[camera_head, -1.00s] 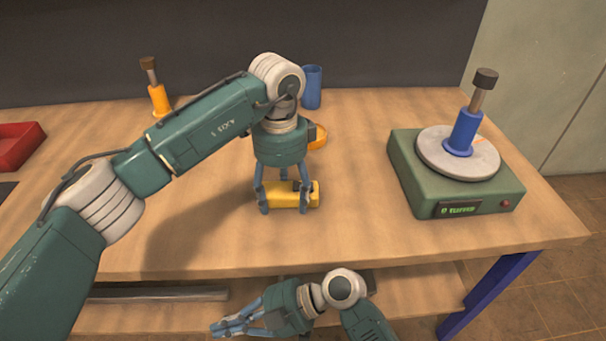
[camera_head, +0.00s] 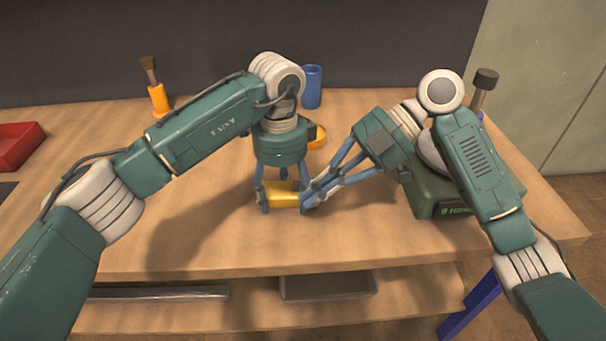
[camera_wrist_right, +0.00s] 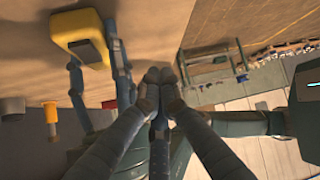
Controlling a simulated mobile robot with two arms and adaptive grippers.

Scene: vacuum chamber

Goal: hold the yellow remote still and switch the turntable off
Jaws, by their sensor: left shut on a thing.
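The yellow remote (camera_head: 281,198) lies on the table, and it also shows in the right wrist view (camera_wrist_right: 78,24) with a dark patch on one face. My left gripper (camera_head: 284,206) points down and is shut on the remote from both sides. My right gripper (camera_head: 309,201) has its fingertips together, beside the remote's right end; its fingers meet in the wrist view (camera_wrist_right: 160,76). I cannot tell whether they touch the remote. The turntable (camera_head: 428,203) is a green box at the right with a lit green display; my right arm hides most of its disc.
A dark-topped post (camera_head: 484,82) rises behind my right arm. A blue cup (camera_head: 312,87), an orange item (camera_head: 318,138) and an orange-handled brush (camera_head: 158,98) stand at the back. The table's front middle is clear.

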